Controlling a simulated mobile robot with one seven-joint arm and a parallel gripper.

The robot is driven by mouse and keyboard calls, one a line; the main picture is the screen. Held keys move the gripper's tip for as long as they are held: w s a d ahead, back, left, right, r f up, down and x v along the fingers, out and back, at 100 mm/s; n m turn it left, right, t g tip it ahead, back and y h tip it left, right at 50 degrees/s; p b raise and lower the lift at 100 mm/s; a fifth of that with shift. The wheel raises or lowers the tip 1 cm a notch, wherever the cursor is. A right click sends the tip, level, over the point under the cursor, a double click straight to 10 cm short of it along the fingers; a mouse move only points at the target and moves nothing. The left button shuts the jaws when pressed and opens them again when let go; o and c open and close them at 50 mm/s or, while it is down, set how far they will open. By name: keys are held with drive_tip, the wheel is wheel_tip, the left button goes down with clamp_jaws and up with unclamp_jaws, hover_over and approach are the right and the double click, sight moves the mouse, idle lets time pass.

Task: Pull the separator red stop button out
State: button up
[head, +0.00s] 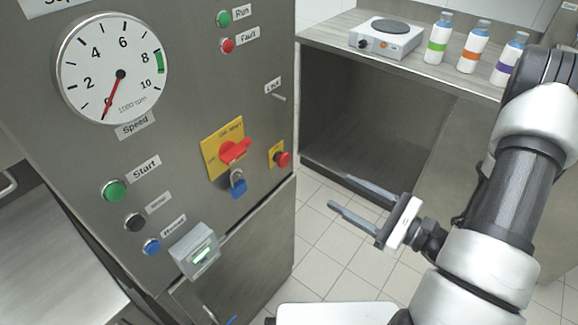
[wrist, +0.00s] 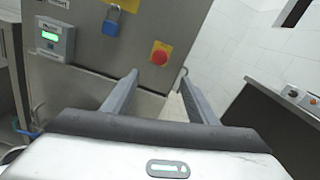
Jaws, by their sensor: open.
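The red stop button (head: 283,159) sits on a small yellow plate near the right edge of the grey separator panel (head: 190,100). In the wrist view the red stop button (wrist: 159,57) shows as a round knob on its yellow plate, ahead of and between the fingers. My gripper (head: 339,193) is open and empty, in front of the cabinet, to the right of and lower than the button. Its two fingers also show in the wrist view (wrist: 158,82), apart from the button. Whether the button is pressed in or out cannot be told.
A red rotary switch (head: 234,151) on a yellow plate, with a blue padlock (head: 237,185) below it, is left of the button. A grey box (head: 195,250) juts out lower left. A counter (head: 460,75) with a hotplate (head: 386,40) and bottles stands at right.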

sight(287, 162)
drive_tip(key=b+x, duration=0.1)
drive_tip(key=x, duration=1.6)
drive_tip(key=shift+w+a, duration=0.1)
drive_tip(key=shift+a, duration=0.05)
